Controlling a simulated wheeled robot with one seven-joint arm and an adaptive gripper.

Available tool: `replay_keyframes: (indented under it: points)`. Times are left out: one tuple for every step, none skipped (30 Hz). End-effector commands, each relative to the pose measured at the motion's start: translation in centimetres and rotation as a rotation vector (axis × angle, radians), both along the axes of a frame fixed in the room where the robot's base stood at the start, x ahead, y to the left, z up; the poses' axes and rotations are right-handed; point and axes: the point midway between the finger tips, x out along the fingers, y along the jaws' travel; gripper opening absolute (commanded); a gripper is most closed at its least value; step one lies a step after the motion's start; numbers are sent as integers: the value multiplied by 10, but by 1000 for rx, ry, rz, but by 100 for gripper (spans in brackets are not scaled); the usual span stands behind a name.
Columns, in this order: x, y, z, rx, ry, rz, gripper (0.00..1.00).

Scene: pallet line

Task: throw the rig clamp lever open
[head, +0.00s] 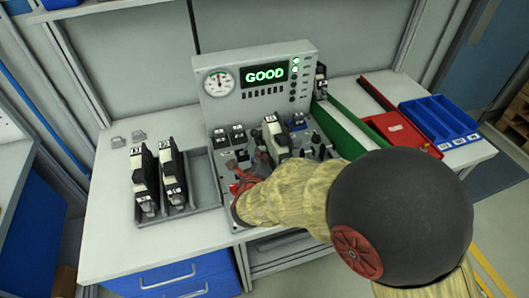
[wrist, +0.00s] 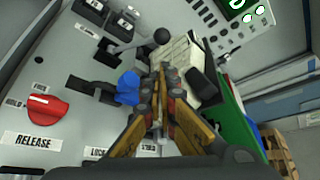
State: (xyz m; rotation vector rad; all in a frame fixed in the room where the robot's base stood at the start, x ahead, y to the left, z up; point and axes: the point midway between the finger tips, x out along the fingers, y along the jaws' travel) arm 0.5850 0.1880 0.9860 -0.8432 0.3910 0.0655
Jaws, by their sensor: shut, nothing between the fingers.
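The rig (head: 224,172) stands on the bench below the gauge panel. In the wrist view its grey top carries a grey lever with a black ball knob (wrist: 162,36) and a black arm with a blue end (wrist: 128,87). I cannot tell for sure which is the clamp lever. My gripper (wrist: 167,72) is shut and empty, right of the blue end and below the ball knob. It looks very near the blue end; contact is unclear. A pale and black unit (wrist: 190,65) sits in the rig beyond my fingers. In the head view my arm hides much of the rig's front.
A red knob (wrist: 45,110) stands above a RELEASE label. The panel screen (head: 265,75) reads GOOD. A grey tray (head: 204,178) with two black units is left of the rig. A green chute (head: 340,132), red bin (head: 400,130) and blue bin (head: 440,118) are right.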

Motion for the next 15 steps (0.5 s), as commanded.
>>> replay_keyframes:
  points:
    - [1,-1,-3,8,-6,-12,0]
    - [3,-1,-4,10,-8,-16,0]
    - [6,-2,-4,12,-10,-18,0]
    - [8,-2,-5,13,-11,-18,0]
    - [12,-3,-6,12,-10,-19,0]
    - [17,-4,-9,11,-9,-19,0]
    - [21,-5,-11,11,-8,-19,0]
    - [26,-5,-13,11,-9,-18,0]
    - [33,-6,-16,12,-8,-18,0]
    - [38,-7,-18,11,-7,-19,0]
    - [43,-7,-20,11,-9,-18,0]
    - [50,-8,-22,11,-9,-18,0]
    - [54,-8,-24,11,-9,-17,0]
    - [59,-9,-26,11,-9,-18,0]
    - [65,-9,-28,12,-9,-17,0]
